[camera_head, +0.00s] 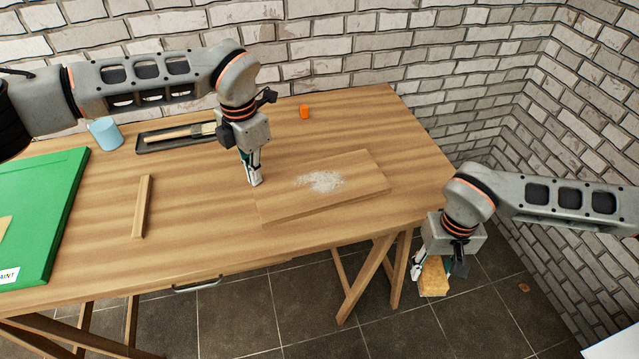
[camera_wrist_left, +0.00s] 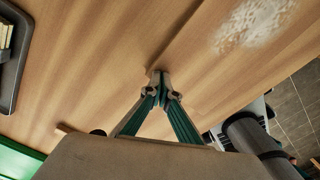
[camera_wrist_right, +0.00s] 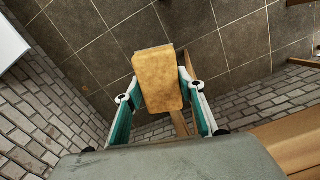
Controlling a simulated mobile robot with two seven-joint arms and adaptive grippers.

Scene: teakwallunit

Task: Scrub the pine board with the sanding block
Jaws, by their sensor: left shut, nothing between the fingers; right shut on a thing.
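The pine board (camera_head: 345,192) lies flat on the table, with a patch of pale dust (camera_head: 320,181) on its top; the dust also shows in the left wrist view (camera_wrist_left: 255,22). My left gripper (camera_head: 256,184) is shut and empty, its tips at the board's left end; whether they touch it I cannot tell. In the left wrist view its fingertips (camera_wrist_left: 158,78) meet. My right gripper (camera_head: 432,276) is shut on the tan sanding block (camera_head: 433,278), held in the air off the table's right front side. The block (camera_wrist_right: 160,80) sits between its fingers in the right wrist view.
A wooden strip (camera_head: 142,206) lies left of the board. A dark tray (camera_head: 176,138) with a brush, a light blue cup (camera_head: 106,133) and a small orange object (camera_head: 304,111) stand toward the back. A green panel (camera_head: 40,215) covers the left. The brick wall (camera_head: 340,45) is close behind.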

